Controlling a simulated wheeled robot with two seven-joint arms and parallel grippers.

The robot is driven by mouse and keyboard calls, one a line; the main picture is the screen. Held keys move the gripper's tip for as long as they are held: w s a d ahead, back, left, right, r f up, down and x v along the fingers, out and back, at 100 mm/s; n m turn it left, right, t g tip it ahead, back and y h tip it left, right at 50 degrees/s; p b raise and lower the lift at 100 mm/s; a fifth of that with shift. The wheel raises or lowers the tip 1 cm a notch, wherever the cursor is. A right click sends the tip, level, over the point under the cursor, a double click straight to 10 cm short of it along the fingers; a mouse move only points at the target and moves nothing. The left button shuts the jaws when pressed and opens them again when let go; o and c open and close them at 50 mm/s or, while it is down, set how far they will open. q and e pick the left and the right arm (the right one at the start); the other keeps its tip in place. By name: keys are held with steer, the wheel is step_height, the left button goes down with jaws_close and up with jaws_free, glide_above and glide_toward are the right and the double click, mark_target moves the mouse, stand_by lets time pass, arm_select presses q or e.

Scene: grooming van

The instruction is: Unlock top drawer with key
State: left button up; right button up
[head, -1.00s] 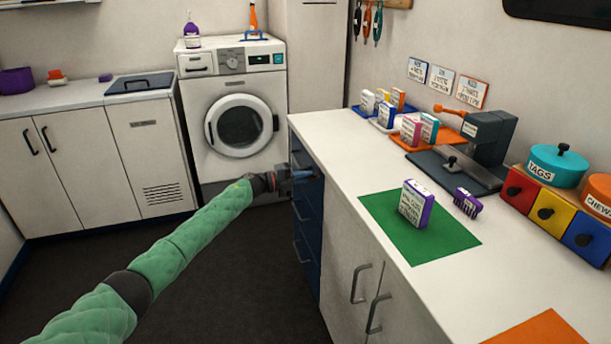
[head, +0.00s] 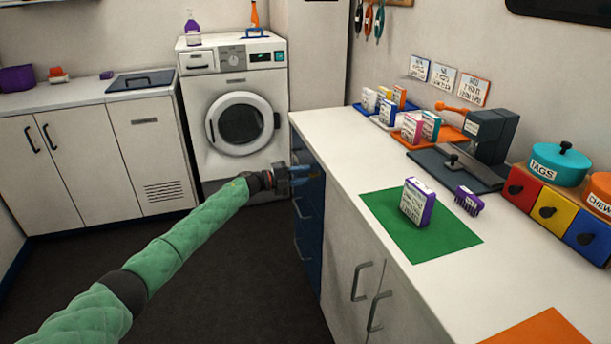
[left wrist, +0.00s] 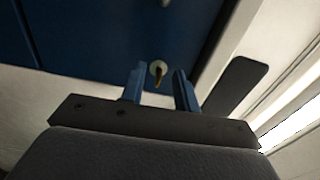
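My left gripper (head: 306,176) is at the top drawer front in the head view. In the left wrist view the two blue fingers (left wrist: 160,88) are apart, with a gap between them. A round pale lock (left wrist: 157,67) with a small brass-coloured piece, which looks like the key (left wrist: 157,82), shows in that gap on the blue drawer front (left wrist: 95,38). The fingers do not appear closed on it. My right gripper is not in view.
The white counter (head: 345,158) rises just right of my left gripper. It bears a green mat (head: 455,240), a purple-edged box (head: 418,202) and a dark press (head: 487,140). A washing machine (head: 238,120) stands behind. The dark floor (head: 220,285) left of the drawers is clear.

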arm_select(q)
steer(key=v, duration=0.6)
steer(key=shift+a, duration=0.25)
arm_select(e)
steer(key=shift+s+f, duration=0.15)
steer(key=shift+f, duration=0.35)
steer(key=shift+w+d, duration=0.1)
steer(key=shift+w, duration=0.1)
